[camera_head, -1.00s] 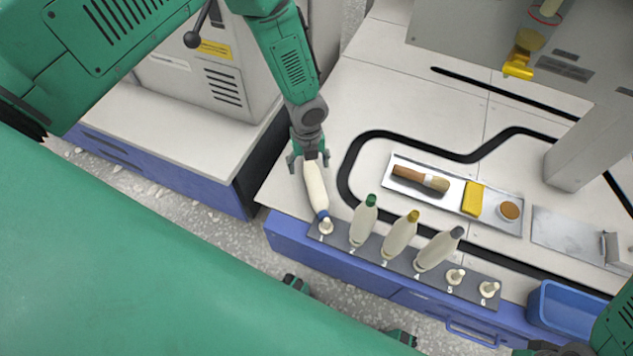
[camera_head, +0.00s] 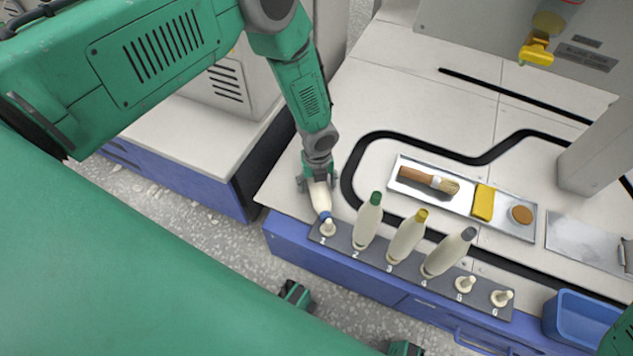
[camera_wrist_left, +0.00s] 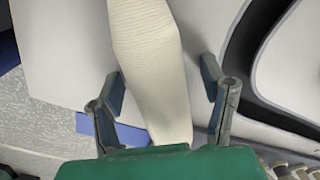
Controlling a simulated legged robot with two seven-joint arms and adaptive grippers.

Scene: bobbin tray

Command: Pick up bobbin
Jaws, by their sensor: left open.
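A cream bobbin (camera_head: 320,199) with a blue end lies on the pale table, its blue end close to peg 1 (camera_head: 327,228) of the dark numbered rack (camera_head: 343,243). My left gripper (camera_head: 317,183) is over the bobbin's far part, which it hides in the head view. In the left wrist view the bobbin (camera_wrist_left: 150,70) runs between the two spread fingers of the open left gripper (camera_wrist_left: 162,85), with a gap on each side. Its blue end is hidden there. My right gripper is out of view; only a piece of green arm shows at the lower right.
Bobbins with green (camera_head: 367,222), yellow (camera_head: 407,238) and grey (camera_head: 448,253) tops stand on pegs 2, 3 and 4. Pegs 5 and 6 are bare. A metal tray (camera_head: 471,215) holds a brush, sponge and round brown item. A blue bin (camera_head: 581,318) is right of the rack.

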